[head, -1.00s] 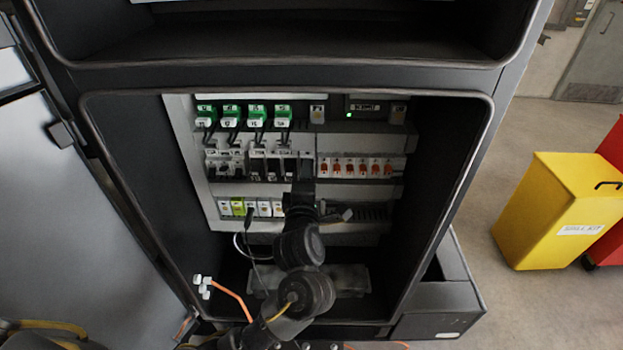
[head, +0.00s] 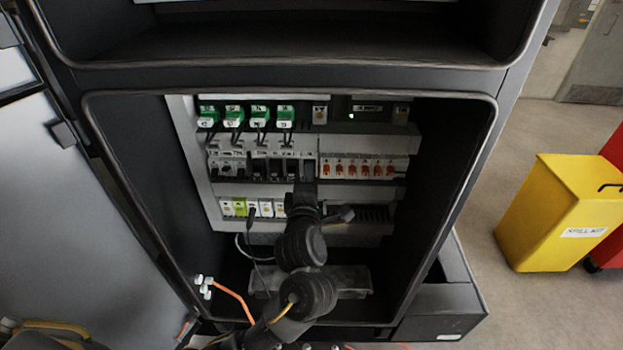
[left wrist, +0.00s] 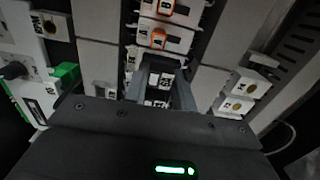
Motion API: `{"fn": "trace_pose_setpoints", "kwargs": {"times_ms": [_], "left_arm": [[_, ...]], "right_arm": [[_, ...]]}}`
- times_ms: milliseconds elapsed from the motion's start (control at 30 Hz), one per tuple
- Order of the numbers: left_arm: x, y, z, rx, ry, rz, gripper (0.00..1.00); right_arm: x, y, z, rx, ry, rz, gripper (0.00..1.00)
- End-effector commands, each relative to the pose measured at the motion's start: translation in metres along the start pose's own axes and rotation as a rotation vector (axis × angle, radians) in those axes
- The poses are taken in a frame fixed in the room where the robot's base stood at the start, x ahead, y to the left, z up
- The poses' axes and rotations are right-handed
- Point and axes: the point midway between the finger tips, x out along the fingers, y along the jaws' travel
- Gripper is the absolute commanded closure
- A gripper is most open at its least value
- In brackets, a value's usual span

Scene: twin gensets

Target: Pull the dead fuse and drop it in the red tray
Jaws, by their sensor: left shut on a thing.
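An open dark cabinet holds a middle row of dark fuse holders (head: 262,167) with white tops. My left gripper (head: 306,182) reaches up to the right end of this row, beside the orange-marked white modules. In the left wrist view the left gripper (left wrist: 160,88) is shut on a small module with white labelled parts (left wrist: 158,80), which I take to be the fuse. The fingers hide much of it, and I cannot tell whether it is still seated. No red tray can be made out. My right gripper is not in view.
White modules with orange levers (head: 362,168) sit close on the right. Green-topped plugs (head: 245,116) are above, and white and yellow-green modules (head: 250,207) below. The cabinet side walls confine the arm. A yellow spill kit bin (head: 560,215) stands outside at right.

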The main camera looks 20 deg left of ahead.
Motion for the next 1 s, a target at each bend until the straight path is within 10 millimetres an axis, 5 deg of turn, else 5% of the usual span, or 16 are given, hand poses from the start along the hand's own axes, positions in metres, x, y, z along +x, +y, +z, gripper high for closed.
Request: {"fn": "trace_pose_setpoints", "kwargs": {"times_ms": [1000], "left_arm": [[-0.021,-0.001,0.001,-0.001,-0.001,-0.001,1.00]], "right_arm": [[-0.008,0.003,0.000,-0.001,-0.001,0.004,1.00]]}}
